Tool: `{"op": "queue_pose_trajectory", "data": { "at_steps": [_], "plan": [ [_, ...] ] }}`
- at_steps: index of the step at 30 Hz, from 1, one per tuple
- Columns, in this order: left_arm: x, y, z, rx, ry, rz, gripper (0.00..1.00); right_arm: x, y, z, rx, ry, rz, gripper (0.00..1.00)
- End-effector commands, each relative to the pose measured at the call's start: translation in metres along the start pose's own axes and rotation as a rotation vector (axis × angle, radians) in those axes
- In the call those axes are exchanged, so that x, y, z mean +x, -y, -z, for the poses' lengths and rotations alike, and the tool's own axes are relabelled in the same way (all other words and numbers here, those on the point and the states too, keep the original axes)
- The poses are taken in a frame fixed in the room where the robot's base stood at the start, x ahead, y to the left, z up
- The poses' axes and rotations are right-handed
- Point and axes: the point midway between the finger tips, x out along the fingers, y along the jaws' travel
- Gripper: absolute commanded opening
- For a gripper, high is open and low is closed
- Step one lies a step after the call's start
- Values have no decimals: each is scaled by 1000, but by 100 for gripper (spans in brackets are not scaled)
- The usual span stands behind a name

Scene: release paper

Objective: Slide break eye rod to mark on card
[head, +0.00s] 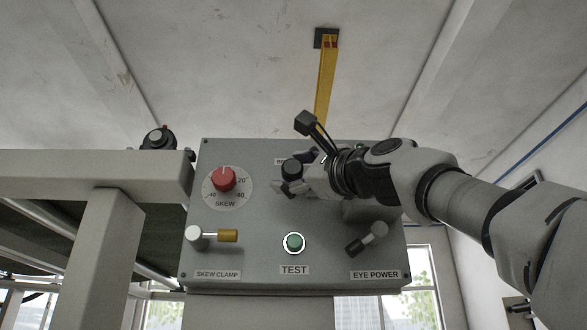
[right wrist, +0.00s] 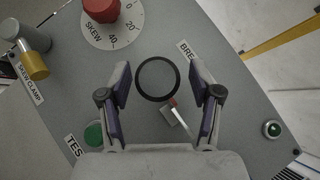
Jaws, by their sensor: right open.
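A grey control box (head: 262,210) faces me with a partly covered label beginning "BR" (head: 280,161) near its top; the right wrist view reads "BRE" (right wrist: 187,50). My right gripper (right wrist: 158,88) is open in front of that part of the box. Between its fingers is a black ring (right wrist: 158,98) with a grey middle. A small silver piece with a red end (right wrist: 174,114) sits just below the ring. I cannot tell from these views whether the fingers touch either. I cannot make out a rod or a marked card for sure. My left gripper is not in view.
The box carries a red SKEW knob (head: 224,179), a yellow-tipped SKEW CLAMP lever (head: 228,236), a green TEST button (head: 293,242) and an EYE POWER lever (head: 368,237). A yellow bar (head: 326,85) rises behind. A beam (head: 90,175) lies left.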

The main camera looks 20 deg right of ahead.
Motion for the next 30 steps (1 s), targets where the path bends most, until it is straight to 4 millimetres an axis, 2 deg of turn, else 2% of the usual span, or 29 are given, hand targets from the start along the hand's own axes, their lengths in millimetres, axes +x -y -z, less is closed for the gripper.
{"op": "queue_pose_trajectory", "data": {
  "at_steps": [1,3,6,10,14,21,22,23,24,30],
  "plan": [
    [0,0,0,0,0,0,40,0,0,0,0,0,0,57],
    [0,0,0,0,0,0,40,0,0,0,0,0,0,32],
    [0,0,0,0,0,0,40,0,0,0,0,0,0,0],
    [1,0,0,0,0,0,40,-1,0,0,0,1,0,0],
    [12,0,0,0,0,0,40,-9,-2,-6,-2,2,2,0],
    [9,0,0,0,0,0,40,-8,0,-8,0,1,-1,0],
    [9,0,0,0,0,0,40,-8,0,-8,0,1,-1,48],
    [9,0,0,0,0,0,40,-8,0,-8,0,1,-1,59],
    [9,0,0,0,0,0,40,-8,0,-8,0,1,-1,64],
    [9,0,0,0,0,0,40,-8,0,-8,0,0,-1,64]
  ]
}}
